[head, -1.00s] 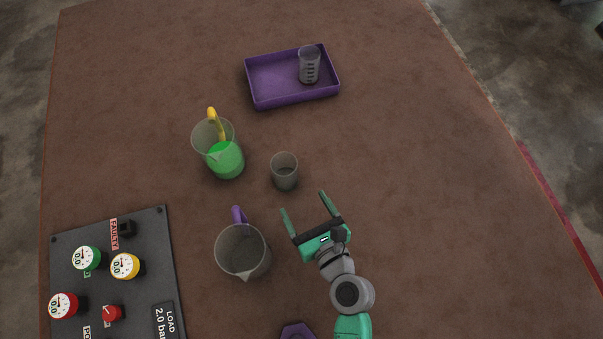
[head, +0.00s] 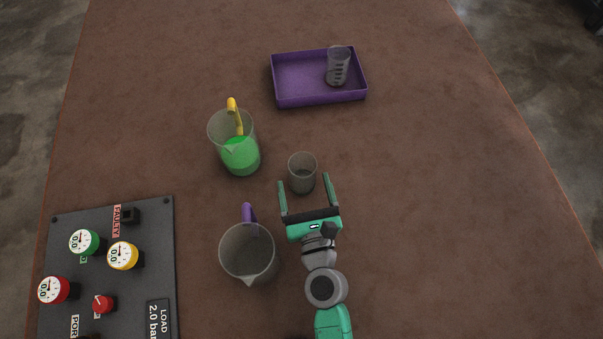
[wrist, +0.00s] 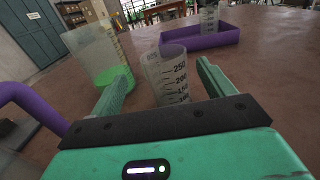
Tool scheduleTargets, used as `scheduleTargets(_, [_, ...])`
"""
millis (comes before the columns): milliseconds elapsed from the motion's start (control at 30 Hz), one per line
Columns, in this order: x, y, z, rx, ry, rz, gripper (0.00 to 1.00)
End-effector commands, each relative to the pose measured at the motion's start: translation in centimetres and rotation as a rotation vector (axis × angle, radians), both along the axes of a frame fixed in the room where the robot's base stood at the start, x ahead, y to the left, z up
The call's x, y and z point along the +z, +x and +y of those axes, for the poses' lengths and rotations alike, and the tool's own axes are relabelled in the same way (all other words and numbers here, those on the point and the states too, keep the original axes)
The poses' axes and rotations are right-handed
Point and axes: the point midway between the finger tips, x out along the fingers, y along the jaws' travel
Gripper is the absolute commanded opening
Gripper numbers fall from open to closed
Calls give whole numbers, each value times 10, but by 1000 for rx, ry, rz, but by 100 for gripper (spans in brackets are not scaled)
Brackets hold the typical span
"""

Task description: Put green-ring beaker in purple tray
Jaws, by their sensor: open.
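A small clear beaker (head: 302,172) stands upright on the brown table, just ahead of my gripper. No green ring shows on it. In the wrist view the beaker (wrist: 170,78), with dark volume marks, appears between my fingers. My gripper (head: 305,181) is open, its fingertips to the left and right of the beaker's lower part; I cannot tell whether they touch it. The purple tray (head: 287,102) lies farther back, slightly right. Another clear graduated beaker (head: 338,66) stands in its right part; no green ring shows on that one either.
A pitcher with green liquid and a yellow handle (head: 239,152) stands left of the near beaker. An empty purple-handled pitcher (head: 247,254) stands left of my gripper. A dark gauge panel (head: 150,240) lies at the lower left. The table's right side is clear.

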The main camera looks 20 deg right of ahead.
Motion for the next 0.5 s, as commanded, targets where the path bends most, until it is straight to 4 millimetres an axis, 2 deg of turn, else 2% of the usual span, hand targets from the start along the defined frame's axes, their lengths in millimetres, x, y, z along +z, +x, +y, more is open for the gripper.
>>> scheduleTargets(133, [1, 8, -3, 0, -1, 0, 81])
scheduleTargets(400, [0, 49, -18, 1, -1, 1, 81])
scheduleTargets(500, [0, 53, -18, 1, 0, 1, 81])
